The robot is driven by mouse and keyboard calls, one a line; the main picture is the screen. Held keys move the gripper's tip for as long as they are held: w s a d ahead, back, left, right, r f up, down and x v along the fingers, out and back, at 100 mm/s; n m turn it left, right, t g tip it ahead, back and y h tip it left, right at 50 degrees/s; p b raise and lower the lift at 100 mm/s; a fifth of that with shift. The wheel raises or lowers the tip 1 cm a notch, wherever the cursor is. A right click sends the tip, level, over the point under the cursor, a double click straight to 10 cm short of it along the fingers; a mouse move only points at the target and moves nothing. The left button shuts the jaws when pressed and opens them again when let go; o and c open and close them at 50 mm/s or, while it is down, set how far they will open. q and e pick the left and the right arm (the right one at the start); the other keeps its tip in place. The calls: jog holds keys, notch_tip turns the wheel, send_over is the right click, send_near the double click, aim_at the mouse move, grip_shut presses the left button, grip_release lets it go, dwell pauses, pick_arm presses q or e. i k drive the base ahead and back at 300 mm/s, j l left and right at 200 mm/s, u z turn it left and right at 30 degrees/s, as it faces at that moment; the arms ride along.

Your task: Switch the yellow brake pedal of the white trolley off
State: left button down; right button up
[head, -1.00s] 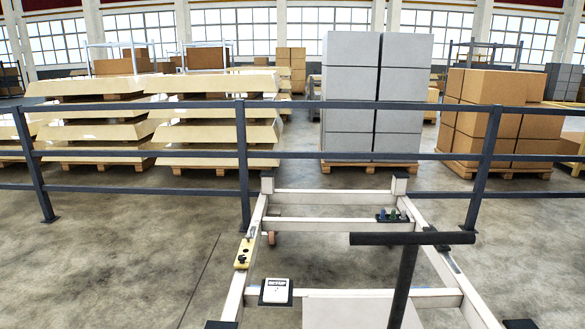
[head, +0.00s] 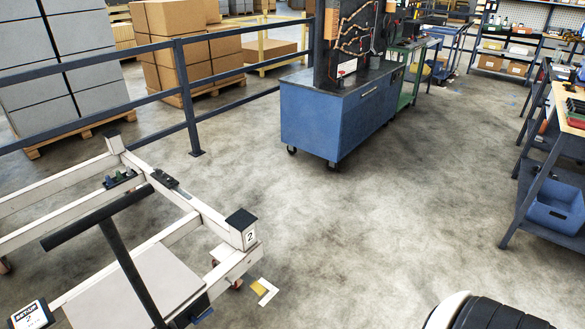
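The white trolley (head: 182,232) stands at the lower left in the head view, with a black T-shaped handle (head: 98,217) rising in front of it. A caster (head: 236,282) shows below that corner. A small yellow patch (head: 259,288) is low beside the caster, bordered by a white L-shaped piece. I cannot tell whether the yellow patch is the brake pedal or a floor mark. Neither of my grippers is in view.
A dark railing (head: 190,95) runs behind the trolley. A blue wheeled cabinet (head: 330,110) stands at the back middle. A workbench with a blue bin (head: 557,206) is at the right. The concrete floor (head: 370,225) between them is clear.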

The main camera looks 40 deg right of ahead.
aim_at(257, 287)
jog(key=k+l+z, duration=0.35)
jog(key=l+z, duration=0.35)
jog(key=i+l+u, duration=0.1)
jog(key=l, duration=0.25)
jog(key=i+l, duration=0.25)
jog(key=i+l+u, duration=0.15)
jog(key=l, duration=0.3)
jog(key=i+l, duration=0.15)
jog(key=l, duration=0.2)
jog(key=i+l+u, duration=0.15)
jog(key=l, duration=0.2)
jog(key=i+l+u, duration=0.1)
jog(key=l, duration=0.25)
